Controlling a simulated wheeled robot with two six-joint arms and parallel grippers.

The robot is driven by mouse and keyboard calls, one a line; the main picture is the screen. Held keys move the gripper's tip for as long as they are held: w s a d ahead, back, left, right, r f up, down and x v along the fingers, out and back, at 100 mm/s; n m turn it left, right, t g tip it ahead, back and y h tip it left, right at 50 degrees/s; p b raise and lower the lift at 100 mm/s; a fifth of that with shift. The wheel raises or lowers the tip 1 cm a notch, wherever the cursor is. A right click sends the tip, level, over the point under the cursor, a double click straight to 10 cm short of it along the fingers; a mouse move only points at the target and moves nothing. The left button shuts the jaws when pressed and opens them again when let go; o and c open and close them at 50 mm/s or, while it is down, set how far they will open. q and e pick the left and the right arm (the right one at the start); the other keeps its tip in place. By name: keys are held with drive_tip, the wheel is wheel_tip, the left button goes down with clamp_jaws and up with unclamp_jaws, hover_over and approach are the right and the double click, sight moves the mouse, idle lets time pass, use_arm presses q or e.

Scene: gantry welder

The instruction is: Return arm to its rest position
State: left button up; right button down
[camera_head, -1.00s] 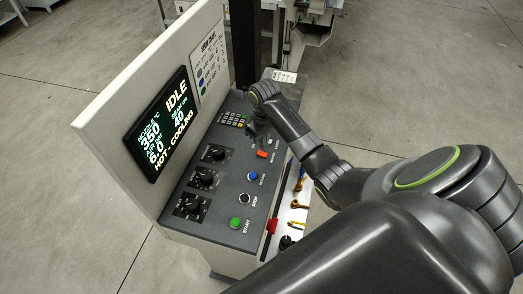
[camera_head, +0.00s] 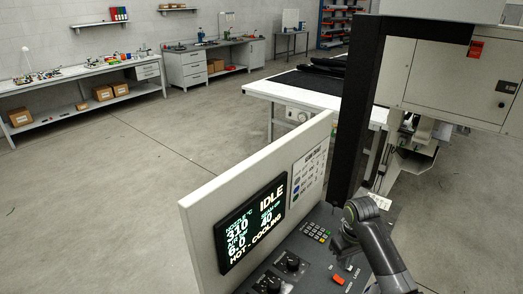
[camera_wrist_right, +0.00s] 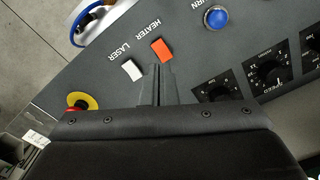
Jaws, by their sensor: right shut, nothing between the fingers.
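My right arm (camera_head: 380,250) reaches in from the bottom right of the head view. Its right gripper (camera_head: 345,244) points down over the control panel (camera_head: 312,262), partly hidden by the wrist. In the right wrist view the two fingers of the right gripper (camera_wrist_right: 158,84) are together and empty. Their tips appear close to the orange heater switch (camera_wrist_right: 160,49) and the white laser switch (camera_wrist_right: 132,69); I cannot tell the height above the panel. My left gripper is out of view.
The console screen (camera_head: 252,225) reads IDLE, 310, 40, 6.0 and HOT - COOLING. A black gantry post (camera_head: 357,110) stands close behind the panel. A white table (camera_head: 300,92) and workbenches (camera_head: 85,75) stand farther back. Open floor lies left of the console.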

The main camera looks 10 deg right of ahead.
drive_tip(key=shift+t, duration=0.3)
drive_tip(key=s+f, duration=0.1)
drive_tip(key=s, duration=0.1)
drive_tip(key=s+f, duration=0.2)
drive_tip(key=s+a+f, duration=0.1)
drive_tip(key=s, duration=0.1)
drive_tip(key=shift+s+f, duration=0.15)
drive_tip(key=s+a+r+m+t+h, duration=0.1)
drive_tip(key=s+r+t, duration=0.1)
drive_tip(key=s, duration=1)
drive_tip(key=s+a+r+m+t+h, duration=0.1)
drive_tip(key=s+m, duration=0.1)
drive_tip(key=s, duration=1)
wheel_tip(320, 180, down, 34)
drive_tip(key=d+g+b, duration=0.1)
drive_tip(key=d+b, duration=0.1)
drive_tip(key=b, duration=0.6)
drive_tip(key=s+f+b, duration=0.3)
drive_tip(key=s+f, duration=0.4)
drive_tip(key=f, duration=0.3)
drive_tip(key=s+a+f+g+y+b, duration=0.1)
drive_tip(key=s+f+b, duration=0.2)
drive_tip(key=s+f, duration=0.4)
wheel_tip(320, 180, down, 4)
drive_tip(key=shift+s+a, duration=0.15)
drive_tip(key=shift+s, duration=0.25)
